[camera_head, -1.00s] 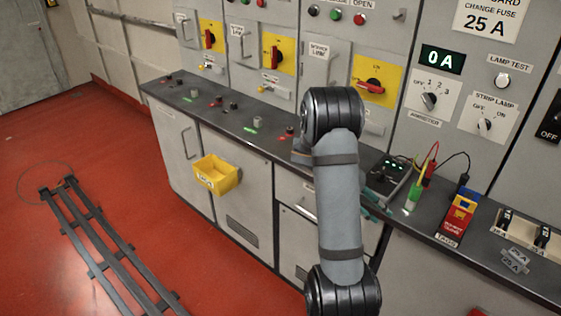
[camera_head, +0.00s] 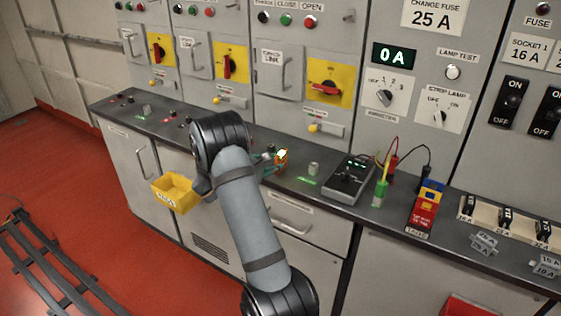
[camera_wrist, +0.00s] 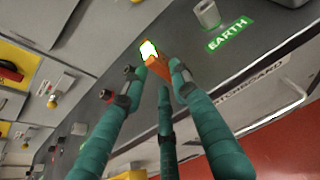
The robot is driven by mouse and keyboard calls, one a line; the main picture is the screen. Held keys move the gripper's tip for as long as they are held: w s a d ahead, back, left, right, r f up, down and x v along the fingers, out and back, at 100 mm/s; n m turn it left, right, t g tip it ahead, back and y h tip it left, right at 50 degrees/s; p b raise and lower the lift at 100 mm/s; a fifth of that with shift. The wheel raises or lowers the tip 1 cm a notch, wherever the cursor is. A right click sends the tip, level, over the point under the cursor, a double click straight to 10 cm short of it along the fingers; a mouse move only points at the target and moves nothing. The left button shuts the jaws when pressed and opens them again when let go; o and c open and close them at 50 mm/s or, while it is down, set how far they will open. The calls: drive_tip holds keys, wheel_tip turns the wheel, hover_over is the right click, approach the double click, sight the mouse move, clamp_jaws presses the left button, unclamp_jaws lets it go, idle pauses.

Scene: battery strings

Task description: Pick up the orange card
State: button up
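The orange card (camera_wrist: 163,67) is between the tips of my gripper (camera_wrist: 157,76) in the wrist view, with the teal fingers closed around it. Its outer end shows a bright white patch edged in green. In the head view the card (camera_head: 282,157) shows as a small orange piece with a bright spot at the tips of my gripper (camera_head: 272,162). It appears over the grey counter, left of the EARTH label. Much of my gripper is hidden behind my arm there.
The grey counter (camera_head: 335,196) carries a knob (camera_head: 314,168), a black meter (camera_head: 350,180) with leads, and a red TAGS holder (camera_head: 424,207). A yellow bin (camera_head: 175,192) hangs on the counter front. Panels with switches rise behind.

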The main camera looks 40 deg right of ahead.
sight(280, 159)
drive_tip(key=d, duration=0.1)
drive_tip(key=w+d+p, duration=0.1)
drive_tip(key=d, duration=0.2)
drive_tip(key=shift+w+d+f, duration=0.15)
drive_tip(key=shift+d+f, duration=0.15)
drive_tip(key=shift+f, duration=0.05)
drive_tip(key=shift+w+d+f, duration=0.15)
clamp_jaws()
